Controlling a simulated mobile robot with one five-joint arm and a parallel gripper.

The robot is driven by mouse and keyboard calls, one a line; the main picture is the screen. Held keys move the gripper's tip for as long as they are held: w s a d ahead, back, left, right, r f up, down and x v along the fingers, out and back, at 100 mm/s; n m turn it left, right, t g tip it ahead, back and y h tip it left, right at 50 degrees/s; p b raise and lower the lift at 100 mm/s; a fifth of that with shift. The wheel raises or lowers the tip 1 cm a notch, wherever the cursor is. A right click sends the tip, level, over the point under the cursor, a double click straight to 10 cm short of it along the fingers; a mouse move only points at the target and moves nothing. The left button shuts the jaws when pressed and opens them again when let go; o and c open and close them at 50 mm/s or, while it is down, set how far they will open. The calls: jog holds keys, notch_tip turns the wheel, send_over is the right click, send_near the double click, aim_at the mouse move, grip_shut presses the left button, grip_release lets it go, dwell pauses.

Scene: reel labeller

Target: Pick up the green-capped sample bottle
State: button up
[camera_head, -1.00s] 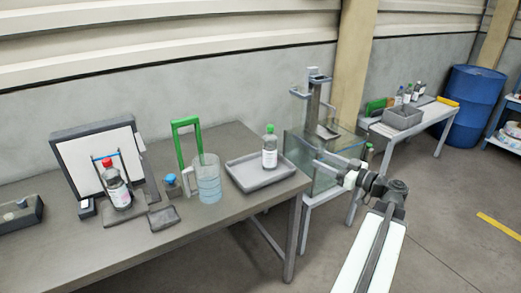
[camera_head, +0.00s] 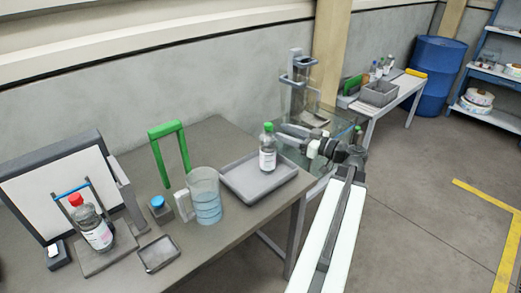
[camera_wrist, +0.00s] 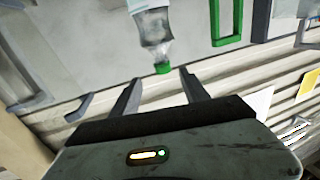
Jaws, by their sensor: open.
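The green-capped sample bottle (camera_head: 267,158) is clear with a white label and stands upright in a shallow grey tray (camera_head: 236,187) on the table. In the wrist view the bottle (camera_wrist: 154,30) appears upside down, its green cap toward my fingertips. My gripper (camera_head: 284,133) is just right of the bottle's upper part in the head view. In the wrist view my gripper (camera_wrist: 160,77) is open and empty, its two fingers on either side of the cap's line. The bottle looks just beyond the fingertips; whether they touch is unclear.
A glass tank (camera_head: 343,133) stands behind my arm. Left of the tray are a beaker of blue liquid (camera_head: 206,205), a green-handled frame (camera_head: 155,152), a blue-capped jar (camera_head: 160,210) and a red-capped bottle (camera_head: 93,226). A side table (camera_head: 388,103) and blue barrel (camera_head: 437,75) stand at the back right.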

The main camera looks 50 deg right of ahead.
aim_at(268, 128)
jog(key=w, duration=0.2)
jog(key=w+a, duration=0.1)
jog(key=w, duration=0.4)
jog(key=shift+w+a+f+b, duration=0.35)
jog(key=shift+w+a+b, duration=0.05)
grip_shut()
dwell(1.1)
